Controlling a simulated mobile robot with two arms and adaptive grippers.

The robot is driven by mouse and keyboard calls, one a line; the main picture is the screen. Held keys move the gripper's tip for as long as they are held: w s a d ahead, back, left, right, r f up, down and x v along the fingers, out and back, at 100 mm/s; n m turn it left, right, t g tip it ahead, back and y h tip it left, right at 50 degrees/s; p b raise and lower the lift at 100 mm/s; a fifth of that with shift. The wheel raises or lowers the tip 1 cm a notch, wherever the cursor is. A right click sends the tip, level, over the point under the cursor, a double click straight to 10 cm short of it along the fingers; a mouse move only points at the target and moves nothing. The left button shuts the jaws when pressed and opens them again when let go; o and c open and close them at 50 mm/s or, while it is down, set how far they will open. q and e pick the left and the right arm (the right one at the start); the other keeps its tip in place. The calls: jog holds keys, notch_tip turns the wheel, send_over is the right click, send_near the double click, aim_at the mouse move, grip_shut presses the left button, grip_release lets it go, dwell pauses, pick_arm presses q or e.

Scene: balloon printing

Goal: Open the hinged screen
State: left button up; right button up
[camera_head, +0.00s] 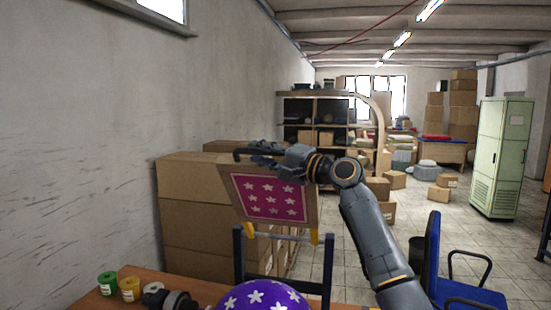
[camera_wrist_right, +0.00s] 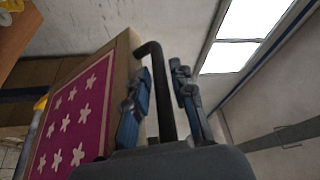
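The hinged screen (camera_head: 228,190) is a wooden frame around a magenta panel with white stars. It is raised and steeply tilted above a dark stand, with yellow brackets at its lower edge. It also fills the left of the right wrist view (camera_wrist_right: 82,120). A black handle (camera_wrist_right: 166,95) projects from its frame edge. My right gripper (camera_wrist_right: 160,92) has a finger on each side of this handle and appears closed on it; in the head view it is at the screen's top edge (camera_head: 266,158). A dark part at the bottom left looks like my left gripper (camera_head: 176,300); its fingers are unclear.
A purple starred balloon (camera_head: 262,297) is below the screen, at the wooden table (camera_head: 90,303). Green (camera_head: 107,283) and yellow (camera_head: 130,289) jars stand at the table's left. Cardboard boxes (camera_head: 195,212) are stacked behind; a blue chair (camera_head: 432,258) is at right.

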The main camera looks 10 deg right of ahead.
jog(key=v, duration=1.1)
jog(key=shift+s+d, duration=0.2)
jog(key=shift+s, duration=0.05)
